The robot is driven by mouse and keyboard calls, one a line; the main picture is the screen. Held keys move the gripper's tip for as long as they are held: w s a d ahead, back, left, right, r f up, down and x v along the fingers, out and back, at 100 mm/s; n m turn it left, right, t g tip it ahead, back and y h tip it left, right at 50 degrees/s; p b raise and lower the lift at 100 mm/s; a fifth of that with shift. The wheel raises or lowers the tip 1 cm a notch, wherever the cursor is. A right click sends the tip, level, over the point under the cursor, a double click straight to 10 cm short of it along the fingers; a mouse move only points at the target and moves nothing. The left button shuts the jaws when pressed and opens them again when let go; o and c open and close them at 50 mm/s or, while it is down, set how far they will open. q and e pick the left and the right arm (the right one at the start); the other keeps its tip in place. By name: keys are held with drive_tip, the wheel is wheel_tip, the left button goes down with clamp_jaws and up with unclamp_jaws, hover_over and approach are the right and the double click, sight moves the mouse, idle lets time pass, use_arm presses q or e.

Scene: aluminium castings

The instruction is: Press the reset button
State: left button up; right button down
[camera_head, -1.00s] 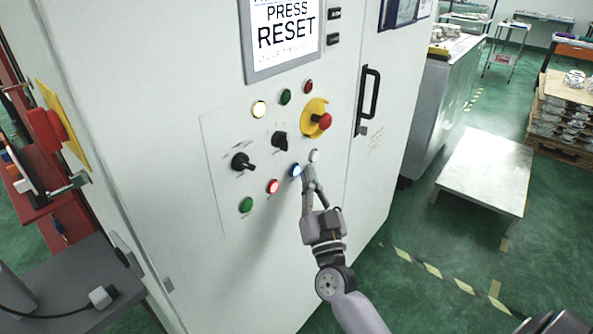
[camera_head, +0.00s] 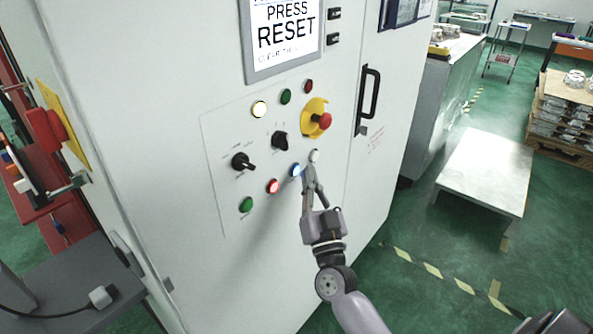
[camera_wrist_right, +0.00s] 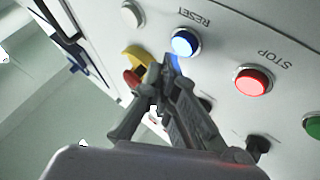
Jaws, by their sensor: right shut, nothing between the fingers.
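The blue reset button (camera_head: 295,170) is lit on the white cabinet's control panel, between the red button and a white button. In the right wrist view the blue button (camera_wrist_right: 185,42) has the word RESET printed beside it. My right gripper (camera_head: 308,168) is shut and empty, its fingertips just beside the blue button in the head view. In the right wrist view the fingertips (camera_wrist_right: 168,62) are at the near edge of the button; whether they touch it I cannot tell. The screen (camera_head: 285,30) above reads PRESS RESET. My left gripper is not in view.
The lit red stop button (camera_head: 273,186), a green button (camera_head: 246,204) and a white button (camera_head: 314,156) are close by. Black rotary switches (camera_head: 242,161) and a red emergency stop (camera_head: 323,121) on yellow stick out above. A door handle (camera_head: 370,98) is to the right.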

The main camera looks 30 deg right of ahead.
drive_tip(key=shift+w+a, duration=0.15)
drive_tip(key=shift+w, duration=0.25)
drive_tip(key=shift+w+a, duration=0.2)
drive_tip(key=shift+w, duration=0.2)
idle(0.8)
idle(0.3)
drive_tip(key=shift+s+d+p, duration=0.35)
drive_tip(key=shift+s+p, duration=0.15)
drive_tip(key=shift+s, duration=0.3)
drive_tip(key=s, duration=0.1)
drive_tip(key=s+d, duration=0.1)
drive_tip(key=s, duration=0.1)
drive_tip(key=s+d+p, duration=0.1)
drive_tip(key=shift+s, duration=0.3)
